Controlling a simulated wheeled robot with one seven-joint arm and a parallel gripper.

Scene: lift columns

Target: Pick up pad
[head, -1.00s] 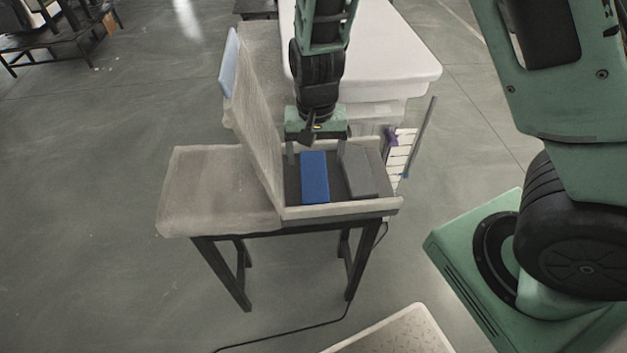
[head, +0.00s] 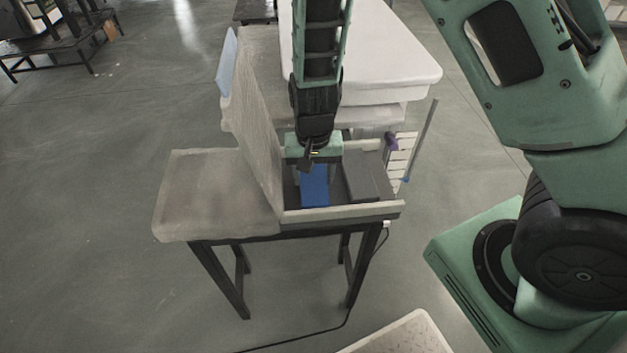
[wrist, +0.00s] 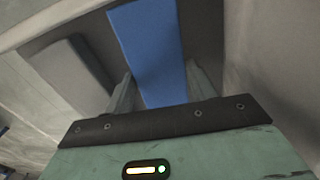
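A blue pad (head: 314,187) lies in a shallow light-walled tray (head: 340,213) on a dark-legged table. A dark grey block (head: 362,182) lies to its right in the same tray. My gripper (head: 314,168) points down over the far part of the blue pad. In the wrist view my gripper (wrist: 160,88) is open, with one finger on each side of the blue pad (wrist: 150,45). The fingers look close to the pad's sides, but I cannot tell whether they touch it. The grey block also shows in the wrist view (wrist: 72,72).
A translucent panel (head: 252,115) stands up along the tray's left side. A bare tabletop (head: 210,190) lies left of it. A white padded surface (head: 390,60) is behind. A thin upright rod (head: 422,140) stands at the right.

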